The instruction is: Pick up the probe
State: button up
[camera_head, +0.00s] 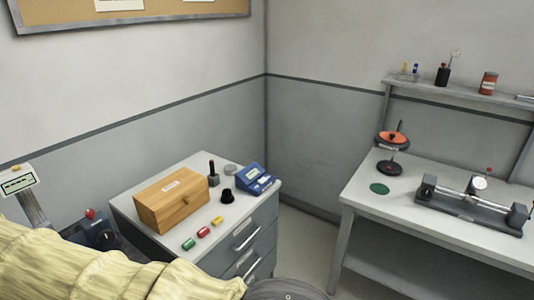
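No thing in the head view is clearly marked as the probe. A small black upright piece with a reddish tip (212,170) stands in a dark block on the grey drawer cabinet (200,226), behind the wooden box, and may be it. A blue instrument with a display (254,179) sits to its right on the same top. My arm, in a cream ribbed sleeve, crosses the lower left. My gripper's fingers are not in view.
A wooden box (172,199), a black knob-like piece (227,196) and red, yellow and green cylinders (203,232) share the cabinet top. On the right, a bench (388,216) holds a spindle rig (472,204) and an orange-topped stand (391,140). Floor shows between them.

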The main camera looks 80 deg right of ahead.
aim_at(211, 165)
jog(key=z, duration=1.8)
